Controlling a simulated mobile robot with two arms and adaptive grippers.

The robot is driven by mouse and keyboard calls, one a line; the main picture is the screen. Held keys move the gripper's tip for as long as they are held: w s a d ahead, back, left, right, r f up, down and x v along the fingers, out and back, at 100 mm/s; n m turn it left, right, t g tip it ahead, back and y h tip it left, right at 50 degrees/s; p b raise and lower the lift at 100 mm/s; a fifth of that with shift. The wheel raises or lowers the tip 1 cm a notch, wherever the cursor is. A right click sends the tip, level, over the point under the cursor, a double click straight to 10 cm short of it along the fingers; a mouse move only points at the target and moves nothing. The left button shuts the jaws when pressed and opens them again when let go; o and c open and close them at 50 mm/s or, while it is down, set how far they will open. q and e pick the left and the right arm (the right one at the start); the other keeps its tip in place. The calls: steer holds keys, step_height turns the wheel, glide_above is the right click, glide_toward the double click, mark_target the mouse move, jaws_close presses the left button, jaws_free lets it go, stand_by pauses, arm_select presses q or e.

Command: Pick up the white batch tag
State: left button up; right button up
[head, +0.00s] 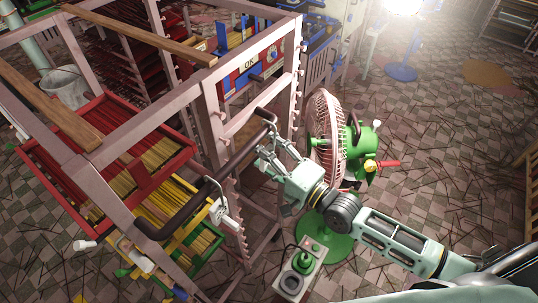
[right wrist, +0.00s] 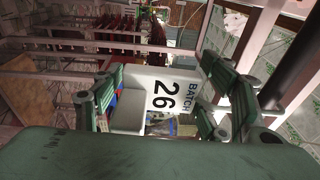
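The white batch tag (right wrist: 172,97), printed "BATCH 26" in black and blue, shows in the right wrist view between the two fingers of my right gripper (right wrist: 162,75). The fingers stand apart, with space on both sides of the tag, and I see no clear contact. In the head view my right gripper (head: 270,152) is beside the rack's dark push handle (head: 240,160), at the rack's near right corner. I cannot make out the tag in the head view. My left gripper is not in view.
The rack (head: 205,110) holds a red tray (head: 157,167) of incense sticks and a yellow tray below. A pink and green fan (head: 325,135) stands close to the right of my right gripper. A control box (head: 300,270) lies on the floor. Open floor lies at the right.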

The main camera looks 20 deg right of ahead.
steer(key=c, duration=0.4)
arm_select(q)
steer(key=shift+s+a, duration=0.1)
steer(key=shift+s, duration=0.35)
arm_select(e)
steer(key=c, duration=0.5)
steer(key=shift+o, duration=0.2)
steer(key=shift+r, duration=0.1)
